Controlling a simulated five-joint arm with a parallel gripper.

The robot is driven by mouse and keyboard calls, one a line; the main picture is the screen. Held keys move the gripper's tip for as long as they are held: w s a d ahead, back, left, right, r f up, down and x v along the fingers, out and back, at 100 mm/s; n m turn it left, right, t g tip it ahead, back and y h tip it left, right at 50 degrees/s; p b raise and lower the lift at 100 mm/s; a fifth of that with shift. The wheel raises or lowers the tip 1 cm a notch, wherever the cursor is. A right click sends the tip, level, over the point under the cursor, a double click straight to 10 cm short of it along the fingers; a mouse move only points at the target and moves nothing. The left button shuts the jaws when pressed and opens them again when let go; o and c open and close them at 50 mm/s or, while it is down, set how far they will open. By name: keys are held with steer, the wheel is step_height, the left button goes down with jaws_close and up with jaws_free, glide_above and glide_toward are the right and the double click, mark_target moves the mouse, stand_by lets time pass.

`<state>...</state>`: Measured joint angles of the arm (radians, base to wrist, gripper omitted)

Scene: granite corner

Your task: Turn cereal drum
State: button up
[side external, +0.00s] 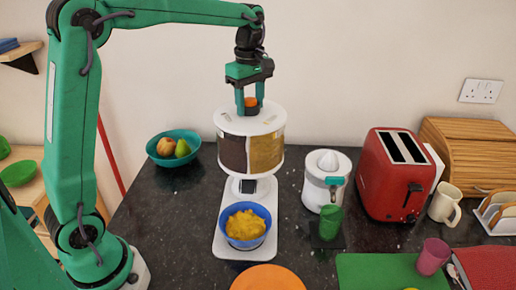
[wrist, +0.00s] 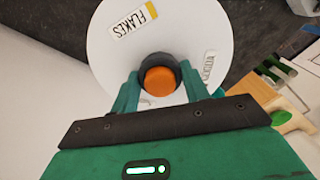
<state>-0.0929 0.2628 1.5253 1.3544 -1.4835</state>
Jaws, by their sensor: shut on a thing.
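The cereal drum (side external: 252,138) is a white-topped cylinder with clear sections, one dark brown and one golden, on a white stand (side external: 228,236). Its lid (wrist: 110,45) shows a FLAKES label (wrist: 138,24) at the top and another label (wrist: 208,65) at the right, too small to read. My gripper (side external: 251,106) points down over the lid and is shut on the dark knob with an orange top (wrist: 160,82), one finger on each side. A blue bowl (side external: 247,243) with yellow flakes stands on the stand's base, below the drum.
A teal fruit bowl (side external: 174,162) stands left of the drum. A white juicer (side external: 326,180), a green cup (side external: 331,222) and a red toaster (side external: 394,195) stand to the right. An orange plate (side external: 267,279) and a green board (side external: 378,272) lie in front.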

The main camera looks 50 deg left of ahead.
steer(key=n, duration=0.6)
steer(key=shift+r+n, duration=0.1)
steer(key=shift+n, duration=0.2)
steer(key=n, duration=0.5)
steer(key=shift+a, duration=0.1)
steer(key=o, duration=1.4)
steer(key=shift+c, duration=0.2)
steer(key=shift+r, duration=3.9)
steer(key=shift+s, duration=0.15)
